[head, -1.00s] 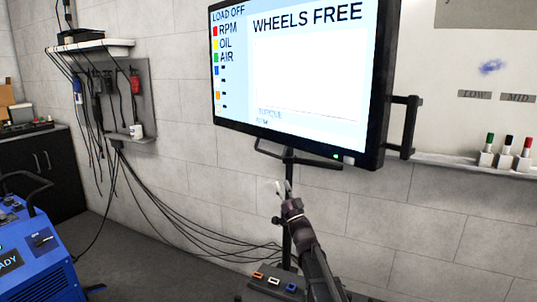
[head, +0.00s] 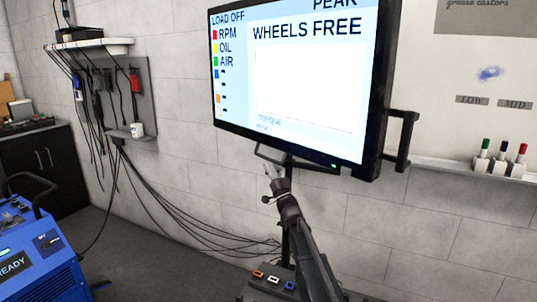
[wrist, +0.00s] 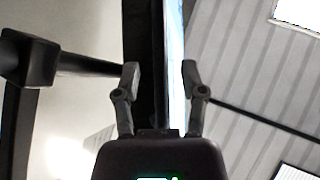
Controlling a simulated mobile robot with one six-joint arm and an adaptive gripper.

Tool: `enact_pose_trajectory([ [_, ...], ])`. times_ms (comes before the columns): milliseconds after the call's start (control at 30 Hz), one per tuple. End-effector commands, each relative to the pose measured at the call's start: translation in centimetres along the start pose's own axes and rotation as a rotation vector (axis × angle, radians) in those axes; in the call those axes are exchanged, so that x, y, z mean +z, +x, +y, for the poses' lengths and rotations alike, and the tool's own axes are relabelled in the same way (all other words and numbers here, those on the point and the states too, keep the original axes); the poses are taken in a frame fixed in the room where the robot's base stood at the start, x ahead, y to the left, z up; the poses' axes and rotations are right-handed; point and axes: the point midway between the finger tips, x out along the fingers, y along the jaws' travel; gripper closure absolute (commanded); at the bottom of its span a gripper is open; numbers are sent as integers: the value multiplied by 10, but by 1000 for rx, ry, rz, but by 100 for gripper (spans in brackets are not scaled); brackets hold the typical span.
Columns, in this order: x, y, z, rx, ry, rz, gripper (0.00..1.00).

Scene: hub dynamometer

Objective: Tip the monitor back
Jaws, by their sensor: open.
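The monitor (head: 290,85) is a large dark-framed screen reading "WHEELS FREE", mounted on a dark stand in front of the wall. A dark bar handle (head: 402,140) stands off its right side, and a bracket (head: 268,153) shows under its lower edge. My gripper (head: 271,176) points upward just below that lower edge, near the bracket. In the wrist view my gripper (wrist: 160,75) is open, with the monitor's dark edge (wrist: 145,35) running up between and beyond the fingers. I cannot tell whether either finger touches it. A dark bar with a thick end (wrist: 35,62) reaches the left finger.
A blue machine (head: 35,255) stands at the lower left. Cables (head: 170,215) hang along the wall to the floor. A box with coloured switches (head: 272,282) lies low by my arm. Markers (head: 502,155) stand on a ledge at the right.

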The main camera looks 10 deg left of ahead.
Motion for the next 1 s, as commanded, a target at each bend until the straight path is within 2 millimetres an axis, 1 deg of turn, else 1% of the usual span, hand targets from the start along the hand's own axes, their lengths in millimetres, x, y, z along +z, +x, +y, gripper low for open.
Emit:
enact_pose_trajectory([
  [33,-2,10,0,0,0,0,46],
  [300,-1,31,0,0,0,0,46],
  [500,0,37,0,0,0,0,46],
  [800,0,37,0,0,0,0,46],
  [833,0,37,0,0,0,0,49],
  [867,0,37,0,0,0,0,58],
  [900,0,37,0,0,0,0,70],
  [967,0,37,0,0,0,0,88],
  [1000,0,37,0,0,0,0,100],
])
